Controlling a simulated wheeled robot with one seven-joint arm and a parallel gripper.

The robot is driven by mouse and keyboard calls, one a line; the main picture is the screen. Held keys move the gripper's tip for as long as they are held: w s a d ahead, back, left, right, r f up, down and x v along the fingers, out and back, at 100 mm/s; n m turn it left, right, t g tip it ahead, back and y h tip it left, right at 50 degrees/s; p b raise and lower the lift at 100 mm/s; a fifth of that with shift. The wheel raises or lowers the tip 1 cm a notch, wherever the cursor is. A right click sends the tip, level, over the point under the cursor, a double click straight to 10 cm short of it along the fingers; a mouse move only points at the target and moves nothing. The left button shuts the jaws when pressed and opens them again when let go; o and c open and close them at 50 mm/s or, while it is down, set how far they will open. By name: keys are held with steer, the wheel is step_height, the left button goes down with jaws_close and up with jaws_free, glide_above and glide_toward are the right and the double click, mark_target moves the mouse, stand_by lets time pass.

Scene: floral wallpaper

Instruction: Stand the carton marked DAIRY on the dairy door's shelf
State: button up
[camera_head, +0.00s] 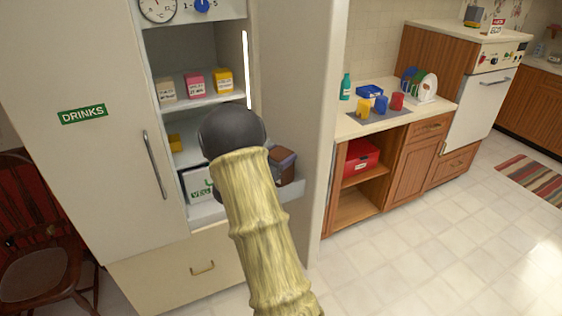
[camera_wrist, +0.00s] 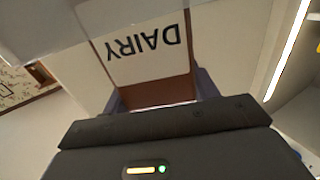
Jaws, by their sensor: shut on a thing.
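The carton marked DAIRY (camera_wrist: 148,60) shows in the wrist view with its white label upside down and a brown band below it. My gripper (camera_wrist: 158,90) is shut on it, with a finger on each side. In the head view my arm hides the gripper, and a brown box, apparently this carton (camera_head: 285,163), shows just right of the arm. It is near a pale shelf (camera_head: 292,190) low on the open door (camera_head: 295,90). I cannot tell whether the carton touches that shelf. The carton's base is hidden.
The fridge holds small cartons (camera_head: 195,84) on a shelf and a box (camera_head: 198,184) with green lettering lower down. The shut door marked DRINKS (camera_head: 82,114) is at left. A counter (camera_head: 420,115) with cups stands right of the open door.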

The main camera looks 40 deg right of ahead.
steer(key=shift+f, duration=0.7)
steer(key=shift+d+f+p, duration=0.25)
steer(key=shift+f+p, duration=0.25)
steer(key=shift+f, duration=0.2)
steer(key=o, duration=1.2)
steer(key=shift+r, duration=0.15)
